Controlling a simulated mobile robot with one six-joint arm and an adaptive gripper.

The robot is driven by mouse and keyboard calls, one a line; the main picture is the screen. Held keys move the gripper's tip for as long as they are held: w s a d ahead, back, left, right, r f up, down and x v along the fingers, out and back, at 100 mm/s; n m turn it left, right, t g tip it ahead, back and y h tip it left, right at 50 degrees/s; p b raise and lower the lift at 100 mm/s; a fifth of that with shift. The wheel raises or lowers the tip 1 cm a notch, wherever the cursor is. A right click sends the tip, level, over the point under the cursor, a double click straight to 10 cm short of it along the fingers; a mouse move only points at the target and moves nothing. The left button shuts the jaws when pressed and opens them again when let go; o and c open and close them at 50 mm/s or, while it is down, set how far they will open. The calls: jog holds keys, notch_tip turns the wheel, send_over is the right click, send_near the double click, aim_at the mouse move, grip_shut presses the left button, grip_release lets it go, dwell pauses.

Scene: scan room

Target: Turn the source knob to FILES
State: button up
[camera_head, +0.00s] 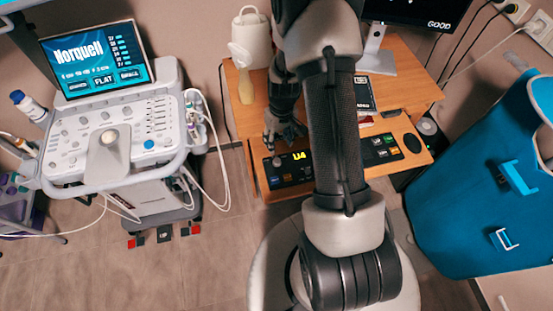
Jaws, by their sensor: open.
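A black control panel (288,179) lies on the pulled-out front shelf of the wooden desk. It has a small grey knob (277,160) at its upper left and a yellow lit display (299,156), whose text is too small to read surely. I cannot read any FILES mark. My gripper (283,143) is open and points down just behind the knob, at the panel's back edge. No contact with the knob can be made out. My arm hides the middle of the shelf.
A second button panel (379,149) lies right of my arm.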

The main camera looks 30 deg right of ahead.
aim_at(277, 161)
jog(key=f+b, duration=0.1)
jog(key=f, duration=0.3)
jog(key=f+b, duration=0.1)
jog(key=f, duration=0.2)
jog(key=f+b, duration=0.1)
jog(key=f, duration=0.3)
jog(key=shift+a+f, duration=0.3)
jog(key=shift+c, duration=0.2)
jog(key=c, duration=1)
